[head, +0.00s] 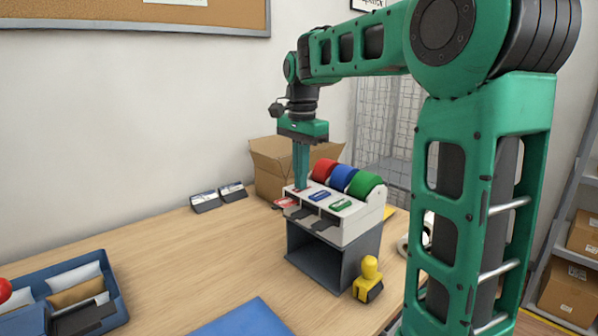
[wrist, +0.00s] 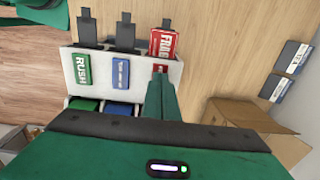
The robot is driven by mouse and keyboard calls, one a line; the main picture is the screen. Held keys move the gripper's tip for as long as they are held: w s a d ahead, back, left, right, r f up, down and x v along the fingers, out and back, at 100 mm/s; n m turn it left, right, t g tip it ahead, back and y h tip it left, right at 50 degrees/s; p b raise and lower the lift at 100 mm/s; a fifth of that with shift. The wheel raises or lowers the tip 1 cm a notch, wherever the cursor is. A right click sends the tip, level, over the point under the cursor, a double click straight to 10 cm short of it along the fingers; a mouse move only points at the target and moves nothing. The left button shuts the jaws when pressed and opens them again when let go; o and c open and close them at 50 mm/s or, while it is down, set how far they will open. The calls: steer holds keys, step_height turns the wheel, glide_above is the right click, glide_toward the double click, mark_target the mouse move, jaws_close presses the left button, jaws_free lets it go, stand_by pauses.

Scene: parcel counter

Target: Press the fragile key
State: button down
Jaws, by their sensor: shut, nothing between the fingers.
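The label dispenser (head: 335,222) is a light-topped unit on a dark stand, with red, blue and green rolls at its back. In the wrist view it has a green RUSH key (wrist: 82,72), a blue key (wrist: 121,72) and a red key (wrist: 160,68) mostly hidden by my fingers. A red label (wrist: 163,42) with the letters "FRAG" lies at the front edge ahead of the red key; it also shows in the head view (head: 286,202). My gripper (head: 301,187) is shut and empty, pointing down at the red key. I cannot tell whether the fingertips touch it.
A yellow-handled stamp (head: 368,278) stands at the dispenser's front right. An open cardboard box (head: 272,168) is behind it. A blue tray (head: 122,300) with packets is at the lower left, and a blue mat (head: 242,318) lies in front. The table's middle is clear.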

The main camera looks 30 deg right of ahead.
steer(key=shift+f, duration=0.2)
step_height(320, 180, up, 14)
steer(key=shift+r, duration=0.15)
stand_by(0.7)
